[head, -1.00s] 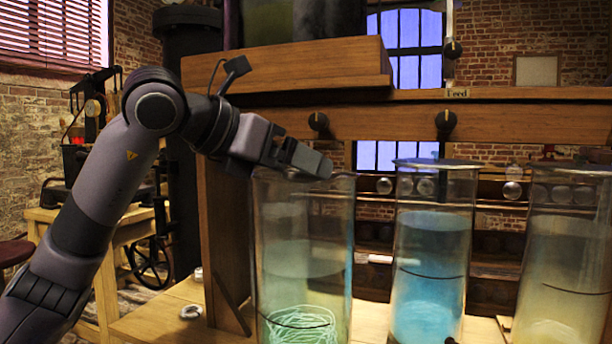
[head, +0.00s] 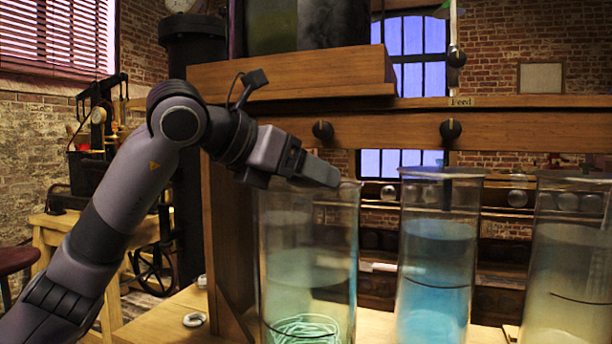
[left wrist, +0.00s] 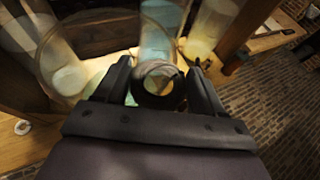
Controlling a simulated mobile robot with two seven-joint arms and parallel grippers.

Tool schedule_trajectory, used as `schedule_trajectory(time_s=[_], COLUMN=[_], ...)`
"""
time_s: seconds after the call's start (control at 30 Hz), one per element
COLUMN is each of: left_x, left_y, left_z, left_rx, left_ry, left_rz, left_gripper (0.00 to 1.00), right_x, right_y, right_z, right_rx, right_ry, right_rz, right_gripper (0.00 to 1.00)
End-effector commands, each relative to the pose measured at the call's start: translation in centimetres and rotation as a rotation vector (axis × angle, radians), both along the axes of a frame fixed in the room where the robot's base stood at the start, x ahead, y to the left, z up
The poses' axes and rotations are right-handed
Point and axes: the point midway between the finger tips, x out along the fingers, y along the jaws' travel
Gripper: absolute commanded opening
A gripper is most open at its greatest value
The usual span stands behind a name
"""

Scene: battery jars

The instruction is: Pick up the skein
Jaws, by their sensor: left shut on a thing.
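A pale green tangle of strands, which looks like the skein (head: 304,330), lies at the bottom of the left glass jar (head: 350,240), under clear greenish liquid. My left gripper (head: 322,170) is at the top of this jar, well above the skein. In the left wrist view its two fingers (left wrist: 157,85) are shut on a small round thing (left wrist: 160,70) with a pale rim and a dark ring. I cannot tell what this thing is; the head view hides it. My right gripper is not in view.
A jar of blue liquid (head: 438,260) and a jar of yellowish liquid (head: 570,265) stand to the right. A wooden frame with a beam (head: 390,126) and black knobs rises behind the jars. A small pale ring (head: 194,320) lies on the wooden bench at left.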

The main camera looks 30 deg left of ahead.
Motion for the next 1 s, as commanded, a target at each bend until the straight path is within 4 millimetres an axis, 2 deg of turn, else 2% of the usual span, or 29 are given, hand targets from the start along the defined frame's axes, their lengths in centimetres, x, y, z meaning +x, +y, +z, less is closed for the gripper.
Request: schedule_trajectory(time_s=[0.17, 0.27, 0.5, 0.7, 0.83, 1.0], left_x=[0.0, 0.0, -0.1, 0.0, 0.0, 0.0], left_y=[-0.1, -0.1, -0.1, -0.1, 0.0, 0.0], left_z=[2.5, 4.7, 11.9, 16.6, 18.4, 19.4], left_rx=[-0.003, -0.004, -0.003, -0.002, -0.001, 0.001], left_ry=[-0.003, -0.004, -0.004, -0.003, -0.001, 0.0], left_rz=[-0.001, -0.001, -0.002, -0.001, 0.0, 0.0], left_gripper=[0.35, 0.35, 0.35, 0.35, 0.35, 0.35], right_x=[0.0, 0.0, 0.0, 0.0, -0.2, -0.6], right_y=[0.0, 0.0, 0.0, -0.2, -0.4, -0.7], right_z=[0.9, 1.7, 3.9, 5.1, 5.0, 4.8], right_rx=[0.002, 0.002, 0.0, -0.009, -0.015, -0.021], right_ry=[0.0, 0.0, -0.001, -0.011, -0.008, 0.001], right_rz=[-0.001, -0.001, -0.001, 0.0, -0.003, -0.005], right_gripper=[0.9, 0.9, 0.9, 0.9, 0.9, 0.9])
